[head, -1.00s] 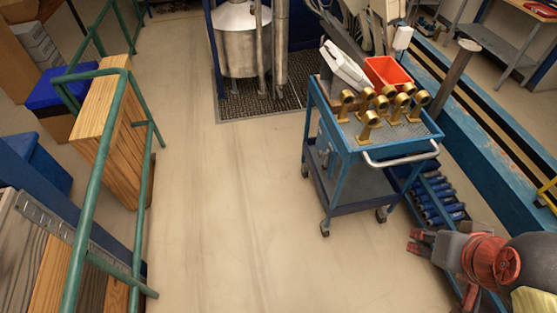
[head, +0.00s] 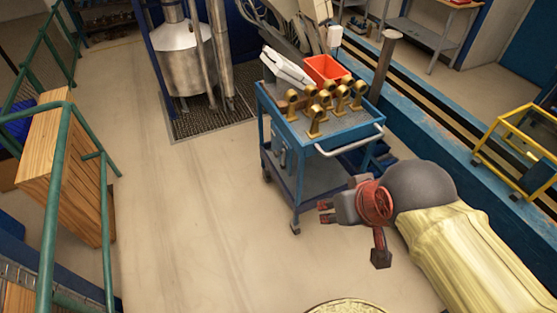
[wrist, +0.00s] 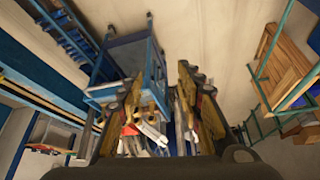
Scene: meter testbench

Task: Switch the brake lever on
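I cannot make out a brake lever in either view. My gripper (head: 326,211) is at the end of my arm in the head view, pointing left, in front of the blue cart's lower right side. In the wrist view my gripper (wrist: 160,78) shows two dark and yellow fingers spread apart with a gap between them. It is open, and nothing is held between the fingers. The fingers hide part of the scene behind them.
A blue cart (head: 340,134) carries several brass pieces and a red bin (head: 325,68). A metal tank (head: 183,62) stands behind it. Green railings (head: 48,210) and a wooden crate (head: 62,160) stand at left. A yellow frame (head: 510,135) is at right. The floor (head: 190,220) between is clear.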

